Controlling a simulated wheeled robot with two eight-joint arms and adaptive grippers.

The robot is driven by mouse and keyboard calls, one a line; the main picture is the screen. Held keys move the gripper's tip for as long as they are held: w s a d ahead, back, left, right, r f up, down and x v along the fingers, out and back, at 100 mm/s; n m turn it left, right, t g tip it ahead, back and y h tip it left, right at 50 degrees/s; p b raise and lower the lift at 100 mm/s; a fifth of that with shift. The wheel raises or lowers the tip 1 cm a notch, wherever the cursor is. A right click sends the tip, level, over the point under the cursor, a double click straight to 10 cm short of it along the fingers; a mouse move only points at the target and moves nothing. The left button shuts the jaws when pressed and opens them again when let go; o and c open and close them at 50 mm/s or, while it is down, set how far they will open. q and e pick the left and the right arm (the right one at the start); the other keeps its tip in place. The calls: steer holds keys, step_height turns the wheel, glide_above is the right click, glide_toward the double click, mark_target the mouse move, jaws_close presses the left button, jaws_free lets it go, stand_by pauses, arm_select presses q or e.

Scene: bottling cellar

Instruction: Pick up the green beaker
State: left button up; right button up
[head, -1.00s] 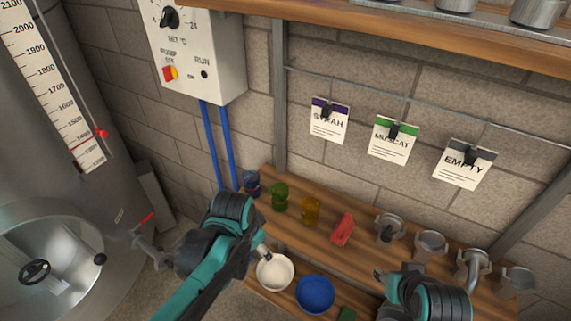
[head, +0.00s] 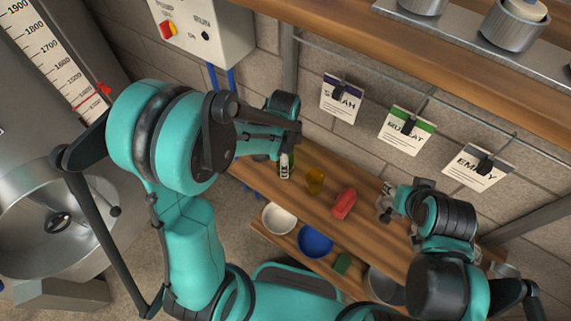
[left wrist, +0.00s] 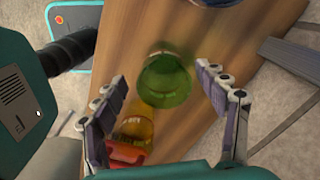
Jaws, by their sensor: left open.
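The green beaker (left wrist: 165,82) stands on the wooden shelf and shows in the left wrist view between the two fingers of my left gripper (left wrist: 160,77). The fingers are apart, one on each side of it, and do not visibly touch it. In the head view my left gripper (head: 285,165) is over the back left of the shelf and hides most of the beaker. My right gripper (head: 387,203) is over the shelf, right of the red object; its fingers are too small to read.
An amber beaker (head: 314,181) and a red object (head: 343,204) stand close by on the shelf (head: 325,215). A white bowl (head: 279,218), a blue bowl (head: 315,240) and a green block (head: 343,263) are on the lower shelf. Cards hang on the wall rail above.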

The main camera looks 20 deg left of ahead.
arm_select(q)
steer(key=f, duration=0.4)
steer(key=shift+w+f+b, duration=0.1)
steer(key=shift+w+b, duration=0.2)
steer(key=shift+b, duration=0.1)
steer(key=shift+f, duration=0.25)
steer(key=shift+s, duration=0.1)
steer(key=c, duration=1.2)
steer(key=shift+c, duration=0.2)
steer(key=shift+r, duration=0.15)
